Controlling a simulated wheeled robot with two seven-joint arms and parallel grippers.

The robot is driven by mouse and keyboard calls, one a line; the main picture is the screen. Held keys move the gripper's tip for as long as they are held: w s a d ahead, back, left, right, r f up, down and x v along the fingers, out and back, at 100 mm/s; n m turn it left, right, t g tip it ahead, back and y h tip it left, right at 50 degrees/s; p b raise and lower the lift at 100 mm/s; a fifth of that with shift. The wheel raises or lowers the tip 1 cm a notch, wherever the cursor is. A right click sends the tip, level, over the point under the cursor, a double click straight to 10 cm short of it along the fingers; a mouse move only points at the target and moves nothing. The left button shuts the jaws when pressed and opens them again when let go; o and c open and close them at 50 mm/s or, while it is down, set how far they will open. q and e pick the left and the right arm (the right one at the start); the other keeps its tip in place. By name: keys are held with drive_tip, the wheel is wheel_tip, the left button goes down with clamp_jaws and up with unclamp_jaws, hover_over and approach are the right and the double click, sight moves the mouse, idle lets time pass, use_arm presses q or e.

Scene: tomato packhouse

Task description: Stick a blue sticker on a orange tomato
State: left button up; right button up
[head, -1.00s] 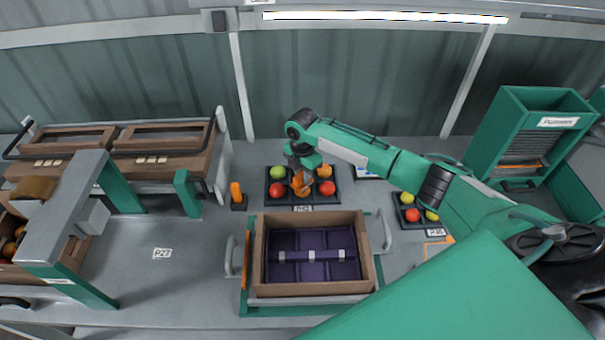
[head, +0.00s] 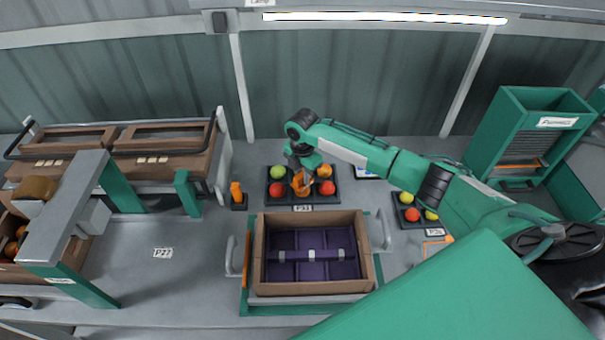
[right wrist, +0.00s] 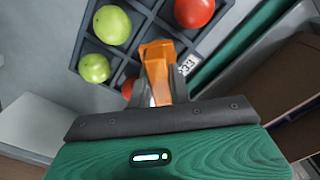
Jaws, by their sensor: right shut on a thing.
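My right gripper (head: 300,170) is over the middle of a dark sorting tray (head: 303,201) and is shut on an orange tool (head: 303,187). In the right wrist view the orange tool (right wrist: 156,68) stands out past my right gripper (right wrist: 163,97), over the tray's cells. An orange tomato (head: 325,171) lies in the tray's back right cell. A reddish tomato (right wrist: 127,88) shows partly behind the tool in the right wrist view. I cannot tell whether the tool touches a tomato. No blue sticker can be made out. My left gripper is out of view.
The tray also holds a green tomato (head: 278,173) and red tomatoes (head: 276,189). A brown crate (head: 262,254) with purple compartments stands in front. Another orange item (head: 237,190) stands left of the tray. A smaller tray (head: 428,224) lies right. The counter by label P27 is clear.

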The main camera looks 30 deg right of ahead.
idle(0.3)
wheel_tip(320, 180, up, 7)
drive_tip(key=p, duration=0.7)
idle(0.5)
